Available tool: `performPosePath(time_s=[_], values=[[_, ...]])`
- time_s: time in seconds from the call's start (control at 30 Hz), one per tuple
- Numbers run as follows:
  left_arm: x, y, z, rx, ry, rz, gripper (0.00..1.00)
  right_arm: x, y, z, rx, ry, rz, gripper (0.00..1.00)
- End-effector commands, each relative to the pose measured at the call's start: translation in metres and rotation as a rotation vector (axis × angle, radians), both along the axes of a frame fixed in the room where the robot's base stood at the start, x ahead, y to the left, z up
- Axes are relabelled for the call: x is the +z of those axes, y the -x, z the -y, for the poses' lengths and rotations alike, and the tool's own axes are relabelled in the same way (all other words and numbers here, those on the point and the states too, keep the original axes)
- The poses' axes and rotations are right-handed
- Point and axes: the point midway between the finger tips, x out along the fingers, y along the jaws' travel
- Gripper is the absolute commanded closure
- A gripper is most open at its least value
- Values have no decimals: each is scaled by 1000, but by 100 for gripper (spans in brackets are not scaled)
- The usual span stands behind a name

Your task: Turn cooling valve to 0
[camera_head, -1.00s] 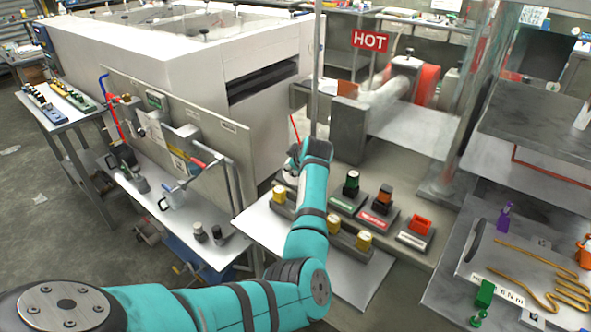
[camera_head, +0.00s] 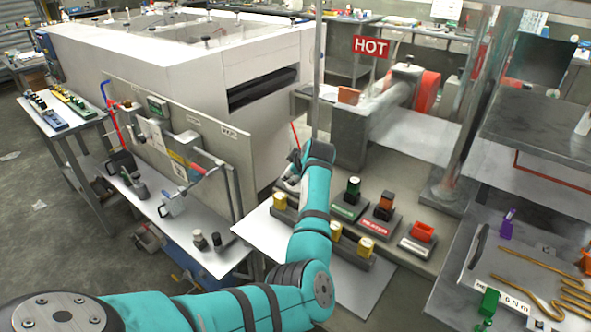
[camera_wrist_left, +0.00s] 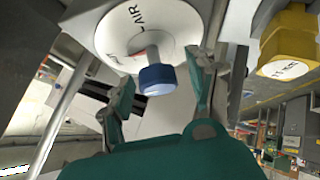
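In the left wrist view, a white dial (camera_wrist_left: 122,38) marked "AIR" carries a blue knob (camera_wrist_left: 157,79) on a grey stem, with a small red mark beside the stem. My left gripper (camera_wrist_left: 160,86) is open, with one finger on each side of the blue knob; I cannot tell whether either touches it. In the head view the left gripper (camera_head: 291,180) is mostly hidden behind my teal wrist, at the far left end of the control panel. The dial's numbers are not readable, and no label reading "cooling" shows. My right gripper is not in view.
A yellow knob (camera_wrist_left: 290,42) with a white label sits close to the right of the gripper. A post (camera_head: 316,70) rises behind my wrist.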

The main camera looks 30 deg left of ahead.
Motion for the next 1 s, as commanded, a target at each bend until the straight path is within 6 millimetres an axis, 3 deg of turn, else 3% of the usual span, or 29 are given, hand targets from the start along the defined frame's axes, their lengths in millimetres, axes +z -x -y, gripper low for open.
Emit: performPosePath(time_s=[0.27, 0.7, 1.0], values=[[5, 2, 5, -2, -1, 2, 41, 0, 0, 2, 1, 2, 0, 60], [48, 30, 41, -1, 0, 1, 41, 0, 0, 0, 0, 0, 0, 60], [52, 33, 43, -1, 0, -1, 41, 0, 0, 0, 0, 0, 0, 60]])
